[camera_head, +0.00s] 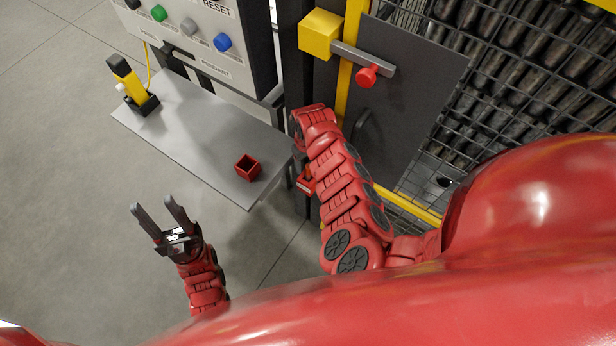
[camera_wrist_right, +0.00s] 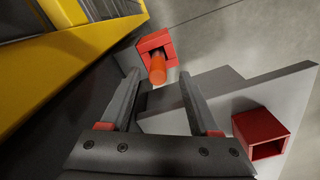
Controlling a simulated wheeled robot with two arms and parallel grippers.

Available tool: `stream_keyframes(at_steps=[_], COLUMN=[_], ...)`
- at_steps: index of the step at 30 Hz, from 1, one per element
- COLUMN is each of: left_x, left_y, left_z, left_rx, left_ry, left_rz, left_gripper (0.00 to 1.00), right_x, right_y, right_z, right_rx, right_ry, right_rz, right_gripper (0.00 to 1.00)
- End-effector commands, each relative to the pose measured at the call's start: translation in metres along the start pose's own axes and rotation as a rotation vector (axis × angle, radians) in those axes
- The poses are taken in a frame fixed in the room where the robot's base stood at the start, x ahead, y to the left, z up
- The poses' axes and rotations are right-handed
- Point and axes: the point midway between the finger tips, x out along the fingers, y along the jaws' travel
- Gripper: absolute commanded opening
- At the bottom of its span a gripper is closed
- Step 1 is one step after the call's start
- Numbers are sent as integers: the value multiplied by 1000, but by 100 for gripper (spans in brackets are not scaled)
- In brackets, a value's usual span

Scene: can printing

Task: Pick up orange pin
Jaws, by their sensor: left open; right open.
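In the right wrist view, the orange pin (camera_wrist_right: 158,71) sticks out of a red square holder (camera_wrist_right: 154,43). My right gripper (camera_wrist_right: 160,86) is open and empty, and its fingertips point toward the pin, with the pin's end in the gap between them in the picture. I cannot tell how far apart they are in depth. In the head view my right arm hides its own gripper, and the pin cannot be made out. Part of a red piece (camera_head: 306,182) shows beside that arm. My left gripper (camera_head: 153,207) is open and empty over the floor.
A grey shelf (camera_head: 195,130) carries an open red box (camera_head: 247,168), also in the right wrist view (camera_wrist_right: 262,133), and a yellow and black device (camera_head: 130,82). A button panel (camera_head: 190,40) stands behind. A dark door panel (camera_head: 400,95) and mesh fence are at right.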

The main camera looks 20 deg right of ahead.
Motion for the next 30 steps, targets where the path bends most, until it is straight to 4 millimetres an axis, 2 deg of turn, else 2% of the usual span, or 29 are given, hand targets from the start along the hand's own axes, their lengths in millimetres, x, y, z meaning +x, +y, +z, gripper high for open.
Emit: stream_keyframes(at_steps=[6,9,18,28,30], left_x=[-35,-48,-48,-48,-48], left_y=[2,2,2,2,2], left_z=[6,8,8,8,8], left_rx=[0,0,0,0,0], left_ry=[-1,-1,0,-1,0], left_rz=[0,0,0,0,0], left_gripper=[50,50,50,50,50], right_x=[36,48,47,47,47], right_y=[3,3,3,3,3], right_z=[2,2,2,2,2], right_rx=[-1,-2,0,0,0], right_ry=[1,2,1,1,1], right_rz=[1,1,0,0,0], right_gripper=[62,62,62,3,0])
